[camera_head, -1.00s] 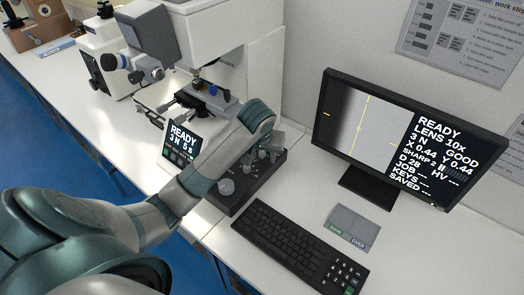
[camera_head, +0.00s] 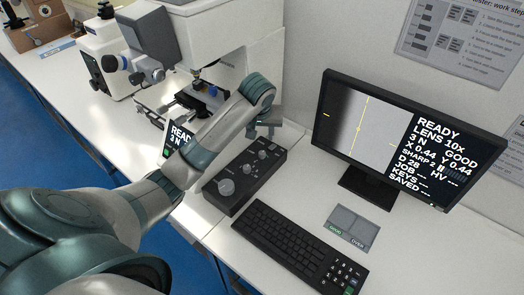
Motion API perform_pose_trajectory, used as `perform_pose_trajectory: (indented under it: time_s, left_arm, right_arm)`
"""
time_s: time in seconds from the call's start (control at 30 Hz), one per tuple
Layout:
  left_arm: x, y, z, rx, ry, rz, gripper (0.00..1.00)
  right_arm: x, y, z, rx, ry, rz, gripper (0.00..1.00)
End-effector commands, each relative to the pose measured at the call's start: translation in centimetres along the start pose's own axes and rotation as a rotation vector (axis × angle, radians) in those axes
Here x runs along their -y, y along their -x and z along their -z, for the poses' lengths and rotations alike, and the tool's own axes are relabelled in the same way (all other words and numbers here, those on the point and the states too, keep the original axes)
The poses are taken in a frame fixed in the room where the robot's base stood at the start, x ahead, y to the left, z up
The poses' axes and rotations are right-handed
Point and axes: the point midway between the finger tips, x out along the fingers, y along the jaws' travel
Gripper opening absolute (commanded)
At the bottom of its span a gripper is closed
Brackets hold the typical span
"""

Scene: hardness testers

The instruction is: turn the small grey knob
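A dark control box (camera_head: 232,203) lies on the white bench in front of the tester. It carries a large grey dial (camera_head: 226,187) at its near end. Smaller grey knobs stand farther along it, one in the middle (camera_head: 246,169) and one nearer the far end (camera_head: 262,154). My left arm reaches across from the left, and my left gripper (camera_head: 263,132) hangs just beyond the far end of the box, apart from the knobs. Its fingers are small and partly hidden by the wrist, so their opening is unclear. My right gripper is out of view.
The hardness tester (camera_head: 229,45) stands behind, its small screen (camera_head: 180,135) partly covered by my arm. A monitor (camera_head: 400,140) reading READY stands at right. A keyboard (camera_head: 290,245) and a grey two-part pad (camera_head: 352,227) lie in front. Bare bench surrounds them.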

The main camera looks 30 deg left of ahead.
Motion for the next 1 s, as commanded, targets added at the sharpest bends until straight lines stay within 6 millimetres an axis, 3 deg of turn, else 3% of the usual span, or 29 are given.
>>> perform_pose_trajectory:
  time_s: [0.7,1.0]
  left_arm:
    - [0.1,-11.6,0.0,0.003,0.001,0.002,0.39]
    - [0.1,-15.0,0.0,0.002,0.0,0.001,0.39]
  right_arm:
    - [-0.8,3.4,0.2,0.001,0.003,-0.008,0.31]
    - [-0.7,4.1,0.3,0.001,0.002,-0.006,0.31]
